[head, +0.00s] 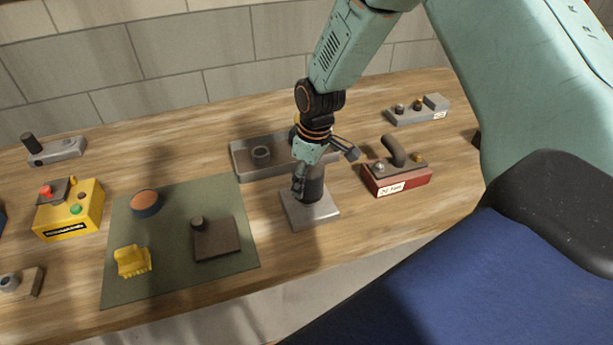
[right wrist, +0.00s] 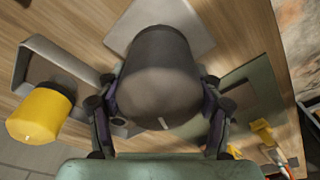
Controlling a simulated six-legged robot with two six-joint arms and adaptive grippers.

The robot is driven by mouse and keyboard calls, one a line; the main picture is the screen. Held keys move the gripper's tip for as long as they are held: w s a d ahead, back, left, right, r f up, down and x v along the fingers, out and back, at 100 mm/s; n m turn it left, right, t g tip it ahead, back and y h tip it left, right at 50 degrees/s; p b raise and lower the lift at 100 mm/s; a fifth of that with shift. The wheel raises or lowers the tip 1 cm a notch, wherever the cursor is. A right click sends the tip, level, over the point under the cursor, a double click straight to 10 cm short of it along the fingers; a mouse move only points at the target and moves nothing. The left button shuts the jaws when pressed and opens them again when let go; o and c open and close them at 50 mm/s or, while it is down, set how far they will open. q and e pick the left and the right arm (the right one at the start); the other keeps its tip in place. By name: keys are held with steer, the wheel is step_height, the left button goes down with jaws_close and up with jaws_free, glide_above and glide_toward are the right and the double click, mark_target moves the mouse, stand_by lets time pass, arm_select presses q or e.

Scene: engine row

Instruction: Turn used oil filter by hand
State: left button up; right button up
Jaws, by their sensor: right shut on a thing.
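The used oil filter is a dark grey cylinder (head: 315,187) standing upright on a pale grey square plate (head: 320,217) near the middle of the bench. My right gripper (head: 305,175) reaches down from above and is shut on the filter. In the right wrist view the filter (right wrist: 158,72) fills the space between the two fingers, with a pale mark on its near end. The plate shows behind it (right wrist: 190,22). In the head view the arm hides part of the filter. My left gripper is not in view.
A grey tray (head: 243,160) stands behind the plate; a yellow cylinder (right wrist: 38,115) shows by it in the wrist view. A red box with a handle (head: 400,184) stands close right. A green mat (head: 180,270) with several parts and a yellow button box (head: 75,215) lie left.

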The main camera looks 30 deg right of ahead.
steer(key=shift+c, duration=0.7)
steer(key=shift+w+f+n+b, duration=0.1)
steer(key=shift+n+b, duration=0.6)
steer(key=shift+n, duration=0.2)
steer(key=shift+n+b, duration=0.3)
steer(key=shift+n, duration=0.4)
